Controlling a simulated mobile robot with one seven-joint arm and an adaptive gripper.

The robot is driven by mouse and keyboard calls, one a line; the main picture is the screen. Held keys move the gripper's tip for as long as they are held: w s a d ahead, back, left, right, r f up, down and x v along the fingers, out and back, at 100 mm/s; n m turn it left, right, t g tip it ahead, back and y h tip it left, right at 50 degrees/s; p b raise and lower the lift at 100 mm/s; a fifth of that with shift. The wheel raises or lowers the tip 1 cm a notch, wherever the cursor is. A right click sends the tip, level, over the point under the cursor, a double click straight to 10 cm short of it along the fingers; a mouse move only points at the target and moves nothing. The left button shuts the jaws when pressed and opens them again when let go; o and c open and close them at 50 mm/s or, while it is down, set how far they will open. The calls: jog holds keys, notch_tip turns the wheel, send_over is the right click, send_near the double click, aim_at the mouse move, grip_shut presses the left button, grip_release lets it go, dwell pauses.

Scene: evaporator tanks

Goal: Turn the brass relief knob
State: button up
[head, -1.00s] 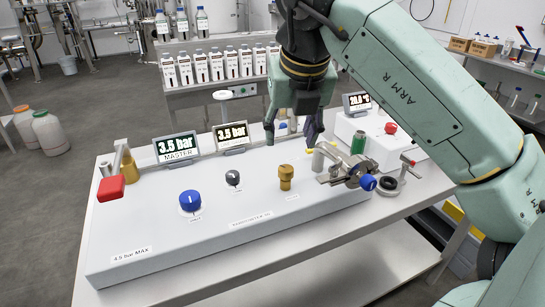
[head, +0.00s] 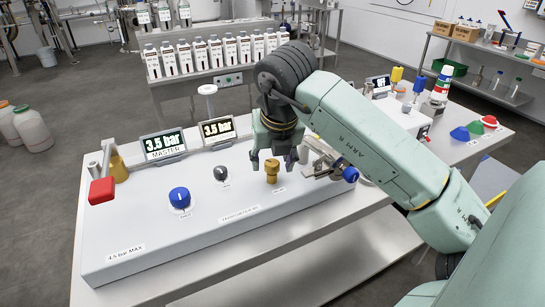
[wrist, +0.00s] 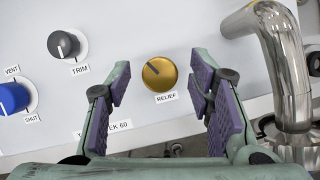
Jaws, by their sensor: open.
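The brass relief knob (head: 272,171) stands on top of the pale grey panel box, near its right end. In the wrist view the knob (wrist: 159,74) shows as a round gold disc with a dark pointer line, above a label reading RELIEF.
A grey TRIM knob (head: 221,173) and a blue VENT/SHUT knob (head: 180,198) stand to the left. A metal pipe (wrist: 283,65) rises close to the right finger.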

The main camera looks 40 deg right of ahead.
jog(key=shift+c, duration=0.2)
grip_shut()
dwell(0.3)
jog(key=shift+f+b, duration=0.1)
jog(key=shift+b, duration=0.25)
jog(key=shift+f+n+b, duration=0.1)
jog(key=shift+n+b, duration=0.6)
jog(key=shift+d+n+t+y+b, duration=0.1)
jog(key=shift+n+t+y+b, duration=0.2)
jog(key=shift+n+y+b, duration=0.65)
jog(key=n+b, duration=0.2)
jog(key=n, duration=0.1)
jog(key=shift+n+y, duration=0.35)
jog(key=shift+d+r+n+y, duration=0.15)
jog(key=shift+n+y, duration=0.35)
jog(key=shift+n, duration=1.1)
